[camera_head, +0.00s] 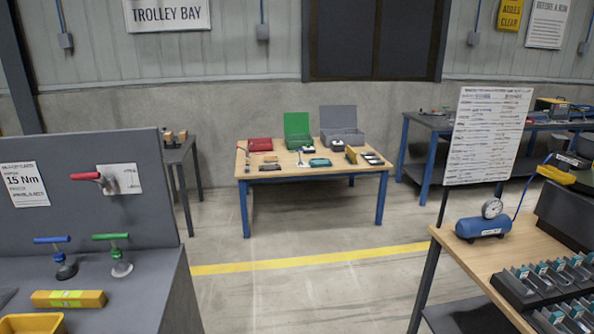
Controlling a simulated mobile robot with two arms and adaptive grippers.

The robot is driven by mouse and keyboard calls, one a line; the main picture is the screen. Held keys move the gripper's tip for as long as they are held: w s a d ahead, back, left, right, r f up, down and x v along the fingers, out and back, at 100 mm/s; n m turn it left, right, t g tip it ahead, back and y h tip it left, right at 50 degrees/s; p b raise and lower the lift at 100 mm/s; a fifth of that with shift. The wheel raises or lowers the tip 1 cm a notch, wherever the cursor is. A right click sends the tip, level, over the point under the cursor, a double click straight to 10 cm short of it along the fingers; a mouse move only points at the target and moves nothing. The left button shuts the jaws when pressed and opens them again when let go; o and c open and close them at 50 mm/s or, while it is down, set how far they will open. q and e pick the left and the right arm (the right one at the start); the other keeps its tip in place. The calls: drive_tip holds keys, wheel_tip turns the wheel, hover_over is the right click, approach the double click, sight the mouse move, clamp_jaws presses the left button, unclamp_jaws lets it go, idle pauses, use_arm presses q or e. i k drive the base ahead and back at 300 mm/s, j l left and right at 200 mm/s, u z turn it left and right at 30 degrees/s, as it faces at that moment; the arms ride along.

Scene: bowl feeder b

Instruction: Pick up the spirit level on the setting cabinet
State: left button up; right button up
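A yellow spirit level (68,299) with a pale greenish vial area in its middle lies flat on the top of the grey setting cabinet (150,285) at the lower left. It lies behind a yellow bin that is cut off by the bottom edge. Neither of my grippers is in view, and nothing touches the spirit level.
Blue-handled (52,240) and green-handled (111,237) tools stand behind the level, before an upright grey panel (90,150) with a red-handled lever. A yellow bin (32,324) sits in front. A wooden bench (440,240) is at right. The floor between is clear.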

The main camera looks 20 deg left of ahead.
sight(43, 299)
drive_tip(key=i+u, duration=0.1)
drive_tip(key=u, duration=0.3)
drive_tip(key=i+l+u, duration=0.1)
drive_tip(key=u, duration=0.3)
drive_tip(key=i+l+u, duration=0.1)
drive_tip(key=l+u, duration=0.15)
drive_tip(key=u, duration=0.15)
drive_tip(key=l+u, duration=0.15)
drive_tip(key=u, duration=0.25)
drive_tip(key=i+l+u, duration=0.1)
drive_tip(key=u, duration=0.3)
drive_tip(key=l, duration=0.1)
